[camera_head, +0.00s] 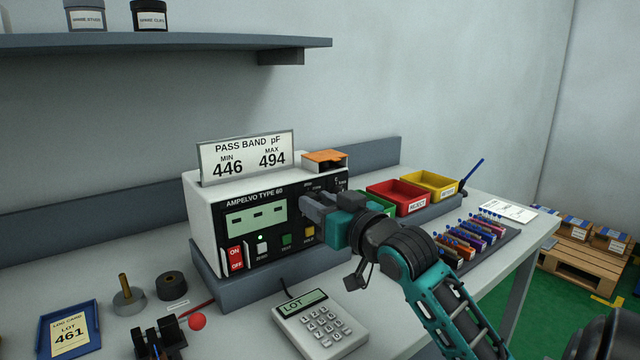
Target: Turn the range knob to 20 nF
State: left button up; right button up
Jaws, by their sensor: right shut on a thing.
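The white meter (205,225), marked AMPELVO TYPE 60, stands on a grey plinth on the bench. Its display (256,216) shows only dashes. My right gripper (308,208) is at the right part of the meter's front panel, its fingers shut on the range knob. The gripper hides the knob, so its pointer and setting cannot be read. Small range markings (325,187) show just above the fingers but are too small to read. My left gripper is not in view.
A PASS BAND sign (247,157) and an orange box (325,156) sit on the meter. A LOT keypad (320,324) lies in front. Red (398,197) and yellow (430,184) bins and a rack of coloured parts (475,245) are at right. A blue lot-card tray (70,328) is at left.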

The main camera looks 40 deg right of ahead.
jog(key=shift+r+m+p, duration=0.3)
jog(key=shift+m+p, duration=0.7)
jog(key=shift+p, duration=0.1)
jog(key=m+p, duration=0.2)
jog(key=shift+f+p, duration=0.1)
jog(key=shift+p, duration=0.25)
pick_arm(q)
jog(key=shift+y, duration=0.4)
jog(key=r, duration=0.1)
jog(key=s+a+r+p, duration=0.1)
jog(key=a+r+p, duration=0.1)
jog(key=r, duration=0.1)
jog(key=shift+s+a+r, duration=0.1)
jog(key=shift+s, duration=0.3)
pick_arm(e)
jog(key=shift+d+f+m, duration=0.1)
jog(key=shift+f+m, duration=0.1)
jog(key=shift+m, duration=0.8)
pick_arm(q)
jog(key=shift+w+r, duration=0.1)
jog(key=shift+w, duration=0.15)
pick_arm(e)
jog(key=o, duration=1)
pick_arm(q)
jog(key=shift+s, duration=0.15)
pick_arm(e)
jog(key=shift+o, duration=0.2)
